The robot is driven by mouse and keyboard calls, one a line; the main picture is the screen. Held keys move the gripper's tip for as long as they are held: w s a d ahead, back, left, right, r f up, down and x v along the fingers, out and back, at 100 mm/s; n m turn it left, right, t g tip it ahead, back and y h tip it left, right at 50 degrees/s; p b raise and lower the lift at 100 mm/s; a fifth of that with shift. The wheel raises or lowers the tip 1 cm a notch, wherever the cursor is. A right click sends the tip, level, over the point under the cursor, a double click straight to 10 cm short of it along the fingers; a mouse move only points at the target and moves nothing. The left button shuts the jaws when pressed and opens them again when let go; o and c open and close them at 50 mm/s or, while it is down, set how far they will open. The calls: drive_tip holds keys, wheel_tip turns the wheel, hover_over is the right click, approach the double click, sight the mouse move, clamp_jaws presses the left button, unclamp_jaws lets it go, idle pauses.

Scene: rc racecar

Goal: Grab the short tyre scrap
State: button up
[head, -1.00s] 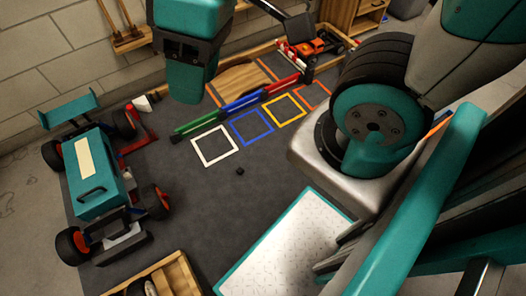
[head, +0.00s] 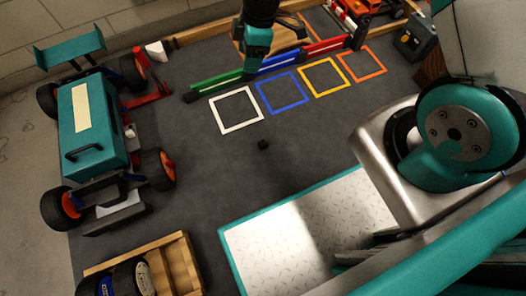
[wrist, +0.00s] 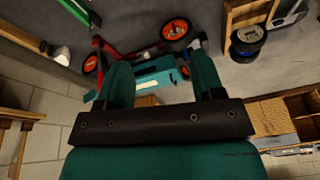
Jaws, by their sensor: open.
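A small black lump (head: 263,144), likely the short tyre scrap, lies on the dark floor mat below the white square in the head view. I cannot make it out in the wrist view. My gripper is open in the wrist view (wrist: 164,78), its two teal fingers apart with nothing held between them. In the head view, the teal end of my arm (head: 257,42) is at the top, above the coloured barriers and away from the lump.
A teal racecar (head: 92,125) stands on the left. A wooden crate (head: 180,265) with wheels is at the bottom left. White (head: 236,110), blue, yellow and orange squares line the mat, beside low barriers (head: 217,81). A teal-edged metal plate (head: 310,235) lies front centre. The central mat is mostly clear.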

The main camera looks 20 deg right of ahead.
wheel_tip(320, 180, down, 18)
drive_tip(key=d+n+b, duration=0.3)
drive_tip(key=b, duration=0.1)
drive_tip(key=n+h+b, duration=0.1)
drive_tip(key=n+b, duration=0.2)
approach(263, 143)
drive_tip(key=f+b, duration=0.2)
drive_tip(key=b, duration=0.1)
drive_tip(key=a+f+b, duration=0.1)
drive_tip(key=f+b, duration=0.1)
drive_tip(key=b, duration=0.2)
drive_tip(key=shift+s+f, duration=0.1)
drive_tip(key=shift+f, duration=0.15)
drive_tip(key=f+b, duration=0.1)
drive_tip(key=f, duration=0.1)
drive_tip(key=f+b, duration=0.1)
drive_tip(key=b, duration=0.1)
drive_tip(key=f+b, duration=0.1)
drive_tip(key=f, duration=0.1)
drive_tip(key=shift+w+a+f+b, duration=0.2)
drive_tip(key=shift+a+f+b, duration=0.15)
drive_tip(key=shift+b, duration=0.05)
drive_tip(key=shift+r, duration=0.15)
drive_tip(key=c, duration=1)
drive_tip(key=shift+r, duration=0.1)
